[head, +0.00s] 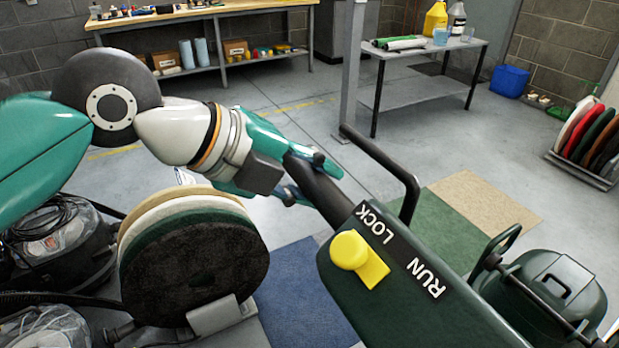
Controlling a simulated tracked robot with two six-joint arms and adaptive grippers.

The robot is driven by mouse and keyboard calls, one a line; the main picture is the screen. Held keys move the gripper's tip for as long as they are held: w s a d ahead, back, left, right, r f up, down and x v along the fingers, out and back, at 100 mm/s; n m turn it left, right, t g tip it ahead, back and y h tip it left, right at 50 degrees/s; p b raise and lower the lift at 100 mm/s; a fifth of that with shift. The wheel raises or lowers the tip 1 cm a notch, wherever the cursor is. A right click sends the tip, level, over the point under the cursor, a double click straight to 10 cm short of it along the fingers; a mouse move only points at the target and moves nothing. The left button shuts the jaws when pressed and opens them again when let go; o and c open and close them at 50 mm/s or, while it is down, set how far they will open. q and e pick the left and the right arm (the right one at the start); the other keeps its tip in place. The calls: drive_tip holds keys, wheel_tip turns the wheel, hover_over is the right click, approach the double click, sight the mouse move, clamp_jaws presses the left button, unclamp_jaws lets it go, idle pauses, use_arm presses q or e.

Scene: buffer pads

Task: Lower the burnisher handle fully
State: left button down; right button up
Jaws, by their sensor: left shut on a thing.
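The burnisher handle (386,222) is a dark green control head with a yellow knob (359,258) and a label reading LOCK and RUN. It is tilted, running from the lower right up to a black grip (318,188) at its upper left. A black bar loop rises behind it. My left gripper (312,180) is shut on the black grip, its fingers on either side of it. The lower part of the burnisher is out of the frame. My right gripper is not in view.
Several round pads (192,262) stand in a rack at the lower left, close below my left arm. A dark green machine (545,298) is at the lower right. Blue, green and tan mats lie on the floor. A grey side table (425,92) stands behind, beside a post.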

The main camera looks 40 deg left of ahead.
use_arm(q)
drive_tip(key=shift+s, duration=0.25)
drive_tip(key=c, duration=0.8)
unclamp_jaws()
drive_tip(key=shift+o, duration=0.2)
drive_tip(key=shift+r, duration=0.15)
drive_tip(key=v, duration=1.1)
drive_tip(key=shift+s, duration=0.4)
drive_tip(key=shift+a+r, duration=0.1)
drive_tip(key=shift+a, duration=0.05)
